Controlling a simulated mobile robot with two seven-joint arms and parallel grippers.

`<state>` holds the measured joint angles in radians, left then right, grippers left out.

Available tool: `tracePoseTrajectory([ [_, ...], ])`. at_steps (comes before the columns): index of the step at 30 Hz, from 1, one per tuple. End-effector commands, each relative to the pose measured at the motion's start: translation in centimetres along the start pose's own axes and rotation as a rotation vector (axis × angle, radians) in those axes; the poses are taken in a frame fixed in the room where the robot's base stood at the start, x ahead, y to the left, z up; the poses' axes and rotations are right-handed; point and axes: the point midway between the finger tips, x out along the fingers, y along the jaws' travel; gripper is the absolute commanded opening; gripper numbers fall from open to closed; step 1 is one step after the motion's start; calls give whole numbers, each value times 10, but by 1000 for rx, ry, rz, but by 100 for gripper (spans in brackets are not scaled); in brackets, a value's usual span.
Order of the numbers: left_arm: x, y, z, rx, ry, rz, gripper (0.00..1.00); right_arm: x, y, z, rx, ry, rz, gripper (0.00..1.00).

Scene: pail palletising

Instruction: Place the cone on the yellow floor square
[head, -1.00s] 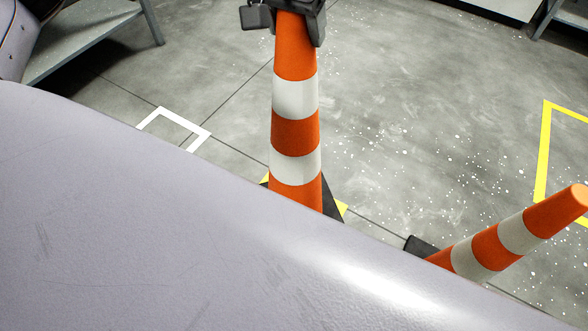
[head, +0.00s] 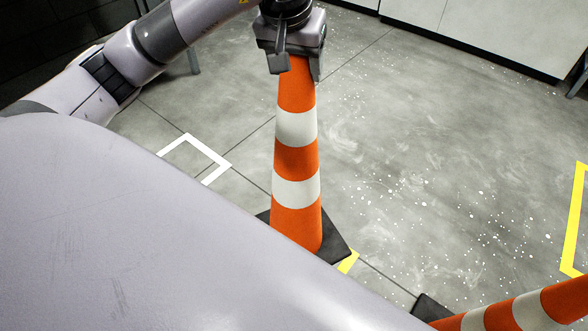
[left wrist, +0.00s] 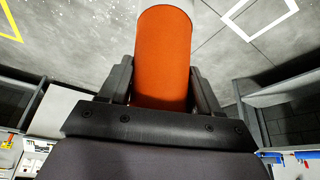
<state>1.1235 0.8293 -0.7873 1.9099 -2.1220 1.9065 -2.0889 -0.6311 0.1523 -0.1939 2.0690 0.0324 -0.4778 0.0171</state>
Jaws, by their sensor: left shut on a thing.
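An orange-and-white striped cone (head: 297,160) with a dark base stands upright in the middle of the head view. My left gripper (head: 292,62) is shut on its top. In the left wrist view the orange cone top (left wrist: 163,50) sits between the two fingers. A yellow floor marking (head: 348,262) shows at the right edge of the cone's base; the rest of it is hidden by the base and my own body. I cannot tell whether the base touches the floor. My right gripper is not in view.
A second striped cone (head: 500,314) is at the lower right, partly cut off. A yellow outline (head: 574,225) lies at the right edge and a white outline (head: 205,150) left of the held cone. White cabinets (head: 480,30) stand at the back. The floor between is clear.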

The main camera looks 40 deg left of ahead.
Motion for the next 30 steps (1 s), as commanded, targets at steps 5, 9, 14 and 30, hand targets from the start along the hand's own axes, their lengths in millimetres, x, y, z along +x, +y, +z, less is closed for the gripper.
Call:
tracePoseTrajectory([
  [5, 7, -5, 1, -22, 5, -3, 0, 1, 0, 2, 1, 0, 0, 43],
  [9, 31, -6, 11, -22, 2, -5, 0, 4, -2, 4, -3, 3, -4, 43],
  [14, 63, -6, 25, -21, 1, -6, 0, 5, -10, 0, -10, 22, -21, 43],
  [30, 142, -5, 56, -21, 9, -3, 0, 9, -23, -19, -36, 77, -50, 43],
])
